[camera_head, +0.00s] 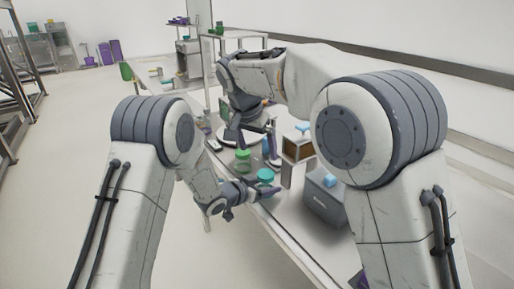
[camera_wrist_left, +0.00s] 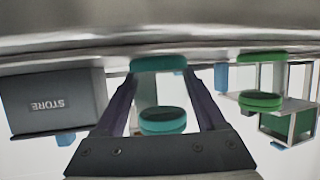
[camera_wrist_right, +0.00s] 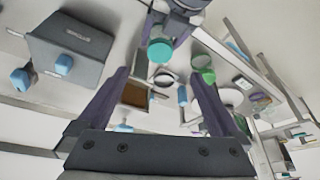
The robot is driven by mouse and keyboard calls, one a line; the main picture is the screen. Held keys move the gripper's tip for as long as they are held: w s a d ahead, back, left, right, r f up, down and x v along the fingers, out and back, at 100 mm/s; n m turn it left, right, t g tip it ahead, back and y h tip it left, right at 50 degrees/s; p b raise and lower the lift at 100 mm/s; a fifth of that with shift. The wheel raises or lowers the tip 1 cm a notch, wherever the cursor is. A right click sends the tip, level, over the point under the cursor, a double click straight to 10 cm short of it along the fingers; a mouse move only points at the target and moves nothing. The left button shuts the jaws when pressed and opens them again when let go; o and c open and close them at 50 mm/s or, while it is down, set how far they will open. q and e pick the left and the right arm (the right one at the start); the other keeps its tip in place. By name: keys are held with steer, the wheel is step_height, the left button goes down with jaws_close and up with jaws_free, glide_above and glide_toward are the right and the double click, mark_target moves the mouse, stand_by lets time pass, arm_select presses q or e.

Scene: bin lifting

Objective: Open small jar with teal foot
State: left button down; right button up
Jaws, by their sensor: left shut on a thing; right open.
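The small jar, with a teal foot (camera_wrist_left: 158,63) and a teal lid (camera_wrist_left: 163,122), shows upside down in the left wrist view. My left gripper (camera_head: 238,190) is shut on its pale body. The lid is on the jar and also shows in the head view (camera_head: 265,175) and right wrist view (camera_wrist_right: 160,50). My right gripper (camera_head: 272,142) is open and empty, above and beyond the jar in the head view. In the right wrist view the lid lies ahead of the open fingers, apart from them. Whether the foot touches the table is unclear.
A green-lidded jar (camera_head: 243,157) stands close by. A grey bin (camera_head: 322,203) marked STORE, with a blue knob, is to the right. A brown-fronted box (camera_head: 297,149) stands behind it. The table front (camera_head: 285,235) is clear.

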mark_target(265, 175)
steer(key=shift+n, duration=0.3)
steer(key=x, duration=1.2)
steer(key=shift+s, duration=0.1)
steer(key=shift+c, duration=0.3)
jaws_close()
steer(key=shift+r, duration=0.25)
steer(key=shift+r, duration=0.95)
